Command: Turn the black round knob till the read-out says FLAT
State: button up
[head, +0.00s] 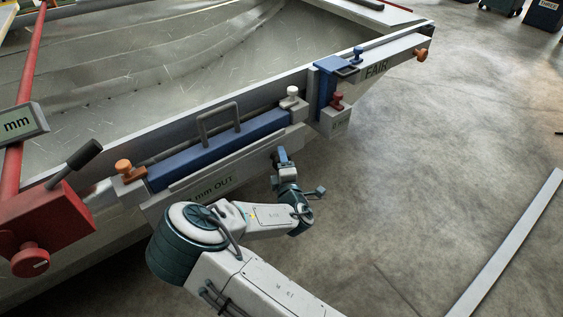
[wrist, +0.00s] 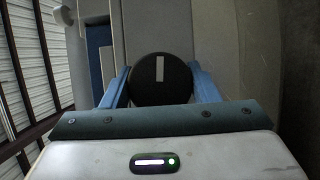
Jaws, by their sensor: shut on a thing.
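The black round knob (wrist: 161,84) fills the middle of the wrist view, with a pale upright mark on its face. My gripper (wrist: 159,88) has its two blue fingers on either side of the knob and is shut on it. In the head view my gripper (head: 281,160) is at the right part of the front face of the grey bar; the knob is mostly hidden there. A read-out on that bar (head: 213,189) ends in "mm OUT"; its start is not clear. No read-out in view says FLAT.
A blue block with a grey handle (head: 218,124) lies along the hull edge above my gripper. An orange knob (head: 123,167) and red clamp (head: 45,220) are at left. A blue bracket (head: 328,88) and a bar marked "FAIR" (head: 377,70) are at right.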

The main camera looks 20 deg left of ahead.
jog(key=shift+r+m+g+p, duration=0.3)
jog(key=shift+m+g+p, duration=0.3)
jog(key=shift+m+p, duration=0.85)
jog(key=m+g+p, duration=0.2)
jog(key=p, duration=0.1)
jog(key=shift+m+p, duration=0.3)
jog(key=shift+m, duration=0.05)
jog(key=m+g+p, duration=0.1)
jog(key=m+g, duration=0.2)
jog(key=shift+w+d+f+p, duration=0.1)
jog(key=shift+f+p, duration=0.05)
jog(key=shift+p, duration=0.15)
jog(key=shift+f+m+g+y+p, duration=0.1)
jog(key=shift+m+g+y+p, duration=0.25)
jog(key=shift+m+g+y, duration=0.65)
jog(key=shift+m+h, duration=0.3)
jog(key=shift+h, duration=0.1)
jog(key=o, duration=1)
jog(key=shift+c, duration=0.2)
